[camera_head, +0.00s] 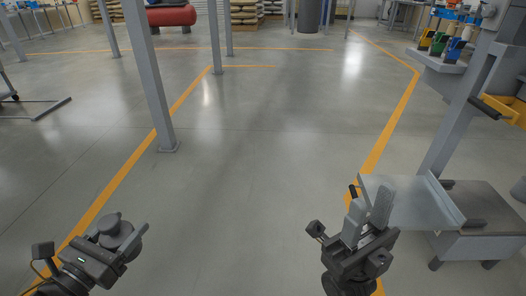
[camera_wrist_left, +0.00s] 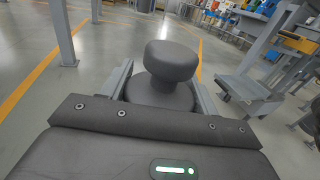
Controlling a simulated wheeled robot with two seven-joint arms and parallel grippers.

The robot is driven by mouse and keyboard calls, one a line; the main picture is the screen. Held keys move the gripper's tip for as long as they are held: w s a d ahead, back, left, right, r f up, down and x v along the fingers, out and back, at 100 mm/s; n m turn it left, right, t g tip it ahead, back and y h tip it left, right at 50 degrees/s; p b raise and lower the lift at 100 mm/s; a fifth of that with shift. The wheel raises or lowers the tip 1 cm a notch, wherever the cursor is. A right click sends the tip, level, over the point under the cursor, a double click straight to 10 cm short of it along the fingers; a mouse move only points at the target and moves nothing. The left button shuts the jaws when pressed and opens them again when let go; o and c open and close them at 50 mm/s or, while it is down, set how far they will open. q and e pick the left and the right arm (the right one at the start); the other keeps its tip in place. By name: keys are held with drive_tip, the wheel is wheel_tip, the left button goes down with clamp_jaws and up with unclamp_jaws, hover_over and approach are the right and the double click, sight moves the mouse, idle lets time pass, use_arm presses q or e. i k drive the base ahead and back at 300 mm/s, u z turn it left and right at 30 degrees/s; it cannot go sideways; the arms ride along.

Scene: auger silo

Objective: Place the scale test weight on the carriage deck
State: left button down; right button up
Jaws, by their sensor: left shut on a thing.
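The scale test weight (camera_head: 118,226) is a dark grey disc with a round knob on top. My left gripper (camera_head: 122,240) is shut on it and holds it above the floor at the lower left. In the left wrist view the weight (camera_wrist_left: 171,60) sits knob up between the two fingers. A pale grey plate with a raised edge (camera_head: 405,203), which looks like the carriage deck, is at the right beside a slanted grey post. The weight is well apart from it. My right gripper (camera_head: 369,211) has its fingers apart and empty, overlapping the plate's left end in view.
A low grey cart-like block (camera_head: 485,205) stands right of the plate. A grey post (camera_head: 150,75) rises from the floor at left. The middle floor between yellow lines is clear.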

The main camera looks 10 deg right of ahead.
sight(405, 197)
drive_tip(key=i, duration=1.2)
drive_tip(key=z, duration=3.45)
